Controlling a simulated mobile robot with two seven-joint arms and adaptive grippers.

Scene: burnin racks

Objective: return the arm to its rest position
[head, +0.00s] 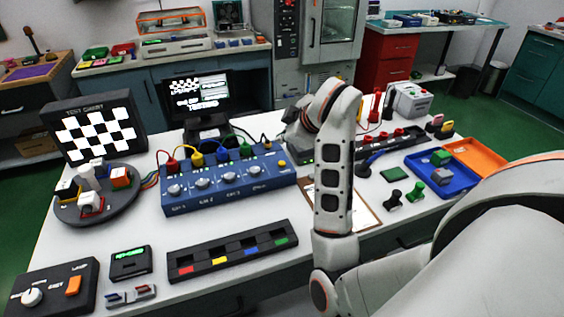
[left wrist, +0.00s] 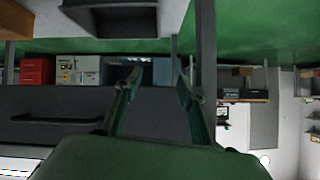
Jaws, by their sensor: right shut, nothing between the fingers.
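My right arm comes in from the right of the head view and bends over the white table (head: 221,217). Its dark right gripper (head: 294,116) shows only partly, behind the wrist, above the back of the table near the blue box with knobs (head: 228,180). It is shut, and I see nothing held in it. In the left wrist view my left gripper (left wrist: 160,82) has its two fingers spread apart, with nothing between them. My left arm does not show in the head view.
A checkered test chart (head: 95,133), a round turntable (head: 97,205), a monitor (head: 197,97) and a slotted black strip (head: 232,251) stand on the table. A clipboard (head: 368,217) lies under my right arm. Blue (head: 458,184) and orange (head: 476,157) trays are at the right.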

